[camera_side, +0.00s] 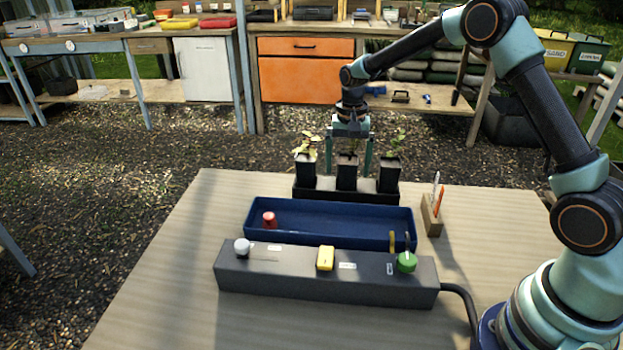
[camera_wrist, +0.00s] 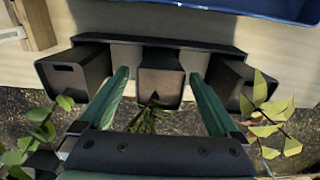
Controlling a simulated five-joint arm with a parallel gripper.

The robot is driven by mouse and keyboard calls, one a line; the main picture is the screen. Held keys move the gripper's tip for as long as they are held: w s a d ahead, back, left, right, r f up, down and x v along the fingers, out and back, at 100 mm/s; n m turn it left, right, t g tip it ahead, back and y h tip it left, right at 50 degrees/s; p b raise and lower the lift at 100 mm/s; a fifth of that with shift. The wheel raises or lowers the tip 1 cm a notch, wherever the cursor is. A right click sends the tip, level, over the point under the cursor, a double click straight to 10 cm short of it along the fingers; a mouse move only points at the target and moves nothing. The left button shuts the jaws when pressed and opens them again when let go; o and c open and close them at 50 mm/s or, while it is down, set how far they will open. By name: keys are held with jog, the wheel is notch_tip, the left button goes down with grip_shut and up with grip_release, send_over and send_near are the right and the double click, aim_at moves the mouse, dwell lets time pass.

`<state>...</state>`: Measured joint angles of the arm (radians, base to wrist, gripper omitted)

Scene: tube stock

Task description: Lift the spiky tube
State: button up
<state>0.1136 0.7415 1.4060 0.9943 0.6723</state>
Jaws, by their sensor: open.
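Three black square tubes with plants stand in a row in a dark rack (camera_side: 311,195). The middle tube (camera_side: 347,178) holds the plant with narrow, spiky leaves, clearest in the wrist view (camera_wrist: 150,118). My gripper (camera_side: 348,168) is open above the rack. In the wrist view its two green fingers (camera_wrist: 159,76) reach down on either side of the middle tube (camera_wrist: 161,88), with a gap showing on both sides. The left tube (camera_side: 306,169) bears broad yellow-green leaves. The right tube (camera_side: 389,177) bears green rounded leaves. The gripper partly hides the spiky plant in the side view.
A blue tray (camera_side: 285,210) with a red knob-like item (camera_side: 269,219) lies in front of the rack. A grey control box (camera_side: 300,281) with a yellow switch and a green knob is nearer. A wooden holder (camera_side: 431,216) with pens stands right. The table's left side is clear.

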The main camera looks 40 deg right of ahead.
jog(key=shift+f, duration=1.25)
grip_shut()
jog(key=shift+r, duration=0.15)
